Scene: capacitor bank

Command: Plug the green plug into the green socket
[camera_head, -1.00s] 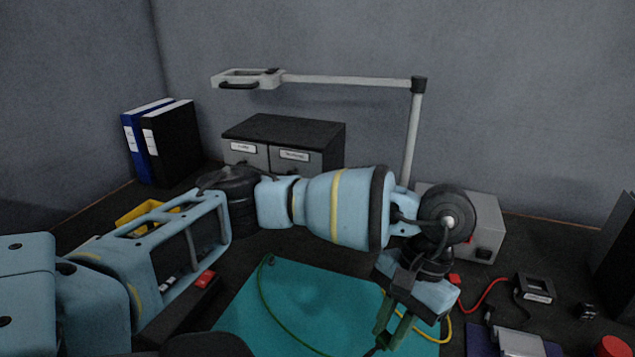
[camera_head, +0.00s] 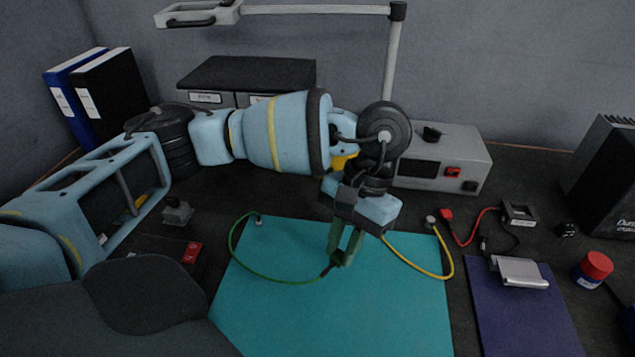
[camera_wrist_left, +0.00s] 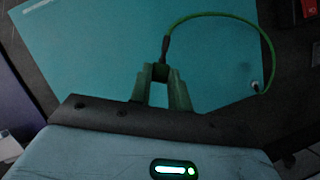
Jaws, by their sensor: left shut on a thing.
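My left gripper (camera_head: 341,258) hangs over the teal mat (camera_head: 400,310), its green fingers pointing down. It is shut on the green plug (camera_head: 329,269), a small dark-ended piece with a green cable (camera_head: 262,278). I cannot make out the green socket in either view. My right gripper is not in view.
A grey box (camera_head: 437,150) with red and black parts stands behind the mat. To the right are a red cable (camera_head: 470,237), a purple mat (camera_head: 525,320) and a red-capped jar (camera_head: 592,270). The teal mat's front is clear.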

